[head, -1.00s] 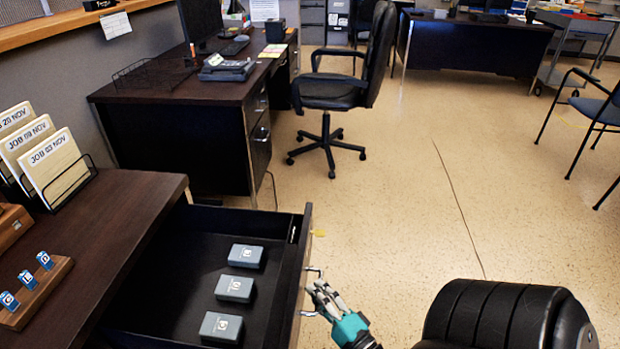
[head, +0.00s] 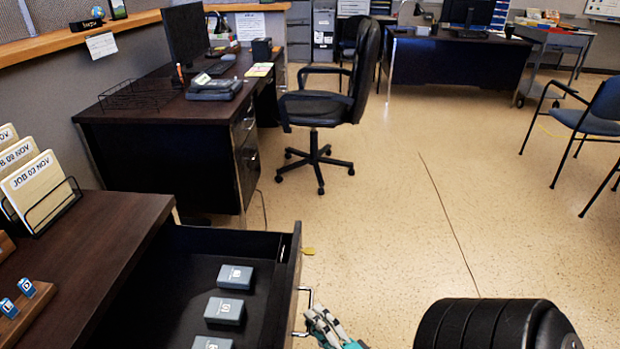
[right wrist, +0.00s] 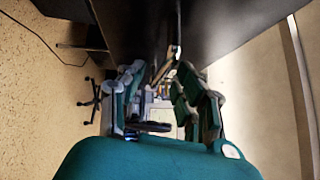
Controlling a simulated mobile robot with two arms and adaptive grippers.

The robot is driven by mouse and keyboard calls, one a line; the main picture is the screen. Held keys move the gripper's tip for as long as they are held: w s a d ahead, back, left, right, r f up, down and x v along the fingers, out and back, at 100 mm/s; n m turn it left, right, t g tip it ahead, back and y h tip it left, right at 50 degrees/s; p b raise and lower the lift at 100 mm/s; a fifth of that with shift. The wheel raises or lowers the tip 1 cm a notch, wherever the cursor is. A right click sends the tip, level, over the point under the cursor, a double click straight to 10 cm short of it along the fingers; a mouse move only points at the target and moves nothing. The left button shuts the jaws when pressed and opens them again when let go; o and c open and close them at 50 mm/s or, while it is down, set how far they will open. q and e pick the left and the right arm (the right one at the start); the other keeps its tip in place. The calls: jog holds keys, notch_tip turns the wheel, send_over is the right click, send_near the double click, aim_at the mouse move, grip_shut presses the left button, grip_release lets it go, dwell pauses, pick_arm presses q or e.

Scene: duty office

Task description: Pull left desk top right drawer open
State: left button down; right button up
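The near desk (head: 110,235) fills the lower left of the head view. Its dark top drawer (head: 180,283) is pulled well out, and three grey boxes lie inside. The drawer's pale front edge (head: 291,285) faces right and carries a metal handle (head: 303,305). My right gripper (head: 322,322) is just right of the handle, low in the head view. In the right wrist view, my right gripper's fingers (right wrist: 160,100) stand apart, with a thin metal piece, seemingly the handle (right wrist: 168,62), ahead between them. Whether they touch it is unclear. My left gripper is out of view.
A second dark desk (head: 155,160) stands beyond the drawer, with a black office chair (head: 325,105) beside it. My black rounded body part shows at the lower right. Open floor (head: 400,220) lies right of the drawer. Blue chairs (head: 590,120) stand at the far right.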

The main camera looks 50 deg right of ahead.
jog(key=s+a+f, duration=0.1)
jog(key=s, duration=0.8)
jog(key=shift+s+a+f, duration=0.15)
jog(key=shift+s+f, duration=0.05)
jog(key=shift+s, duration=0.1)
